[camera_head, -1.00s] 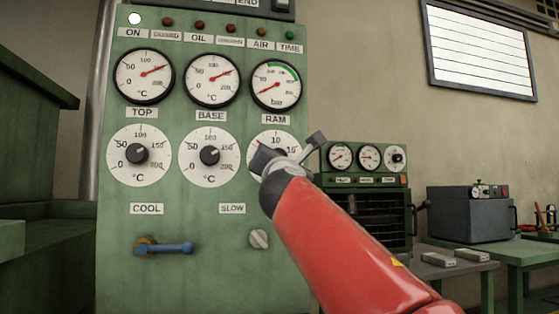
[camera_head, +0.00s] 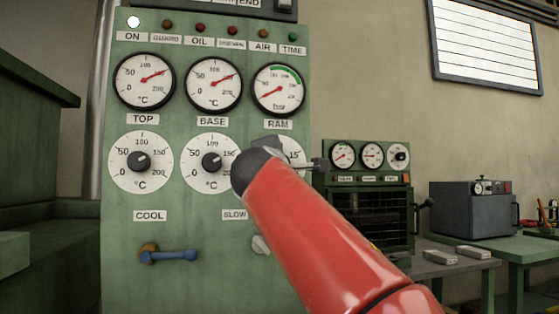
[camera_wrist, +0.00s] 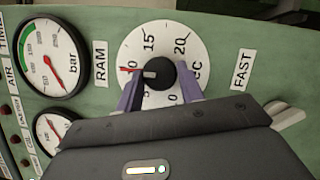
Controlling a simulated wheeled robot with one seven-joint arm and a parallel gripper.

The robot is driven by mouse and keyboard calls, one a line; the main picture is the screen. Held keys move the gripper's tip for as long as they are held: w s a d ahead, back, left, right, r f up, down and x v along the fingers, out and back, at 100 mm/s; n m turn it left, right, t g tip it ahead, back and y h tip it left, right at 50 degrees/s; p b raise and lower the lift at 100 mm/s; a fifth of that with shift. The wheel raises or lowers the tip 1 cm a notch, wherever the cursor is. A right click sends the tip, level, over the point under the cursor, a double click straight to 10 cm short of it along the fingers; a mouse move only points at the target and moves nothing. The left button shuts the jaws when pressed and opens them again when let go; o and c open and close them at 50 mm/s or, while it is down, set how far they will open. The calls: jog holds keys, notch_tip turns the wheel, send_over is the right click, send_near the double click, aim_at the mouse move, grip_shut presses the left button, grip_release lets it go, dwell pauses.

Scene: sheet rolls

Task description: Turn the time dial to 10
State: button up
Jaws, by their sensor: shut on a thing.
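The time dial (camera_wrist: 135,45) is a white disc marked up to 20 with "SEC", below the RAM label; its right part also shows in the head view (camera_head: 296,151). Its black knob (camera_wrist: 160,73) is in the middle of the disc, with a white pointer line towards the left, at the 10, where a short red mark also shows. My gripper (camera_wrist: 159,78) is shut on the knob, with one purple-grey finger on each side. In the head view, my red arm hides the knob and much of the dial.
To the left are the TOP dial (camera_head: 140,181) and BASE dial (camera_head: 207,181). A blue lever (camera_head: 178,255) and a pale knob (camera_head: 261,245) sit lower on the green panel. A smaller green machine (camera_head: 365,200) stands to the right.

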jog(key=shift+m, duration=0.4)
jog(key=o, duration=1)
jog(key=b+v, duration=0.2)
jog(key=v, duration=0.5)
jog(key=shift+s+a+r, duration=0.1)
jog(key=shift+s, duration=0.3)
